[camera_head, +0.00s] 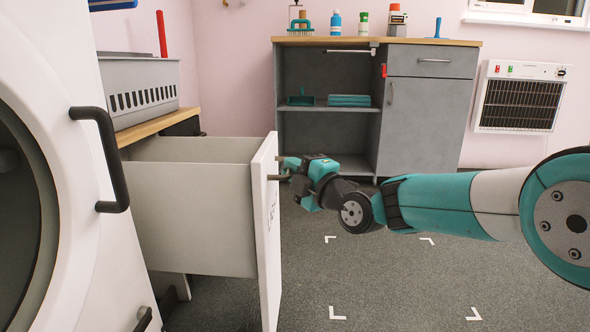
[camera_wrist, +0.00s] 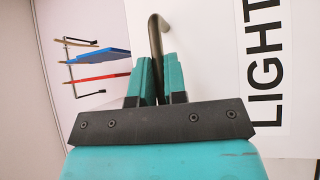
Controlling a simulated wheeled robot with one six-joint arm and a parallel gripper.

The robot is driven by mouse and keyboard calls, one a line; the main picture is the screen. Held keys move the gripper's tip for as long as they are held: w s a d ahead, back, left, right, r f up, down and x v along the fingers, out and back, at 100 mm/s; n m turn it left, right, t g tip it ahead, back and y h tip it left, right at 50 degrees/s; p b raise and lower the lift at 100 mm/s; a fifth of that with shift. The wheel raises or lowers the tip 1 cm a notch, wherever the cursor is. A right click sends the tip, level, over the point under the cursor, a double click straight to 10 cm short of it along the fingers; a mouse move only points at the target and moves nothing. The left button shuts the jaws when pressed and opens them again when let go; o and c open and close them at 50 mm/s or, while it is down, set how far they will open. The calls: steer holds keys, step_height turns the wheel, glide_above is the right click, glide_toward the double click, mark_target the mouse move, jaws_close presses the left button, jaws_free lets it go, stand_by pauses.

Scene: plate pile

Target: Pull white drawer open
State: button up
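The white drawer (camera_head: 192,222) stands pulled well out of its cabinet at the left in the head view. Its front panel (camera_head: 268,235) faces right, and its inside looks empty as far as I can see. My teal gripper (camera_head: 285,170) is at the handle on the panel's outer face. In the wrist view the dark bent handle (camera_wrist: 155,35) runs between my two fingers (camera_wrist: 160,78), which are closed on it. A label reading "LIGHT" (camera_wrist: 265,65) is on the panel beside the handle. The lower part of the handle is hidden by my gripper.
A white round-doored machine (camera_head: 70,200) with a dark handle (camera_head: 110,160) stands at the near left. A grey basket (camera_head: 145,90) sits on the wooden top above the drawer. A grey cabinet (camera_head: 425,115) stands at the back. Grey floor (camera_head: 390,270) with white corner marks is clear.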

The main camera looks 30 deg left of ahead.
steer(key=o, duration=0.4)
steer(key=shift+o, duration=0.2)
steer(key=shift+d, duration=0.1)
steer(key=p+v, duration=0.2)
steer(key=v, duration=1.5)
steer(key=shift+s+d, duration=0.1)
steer(key=shift+s, duration=0.05)
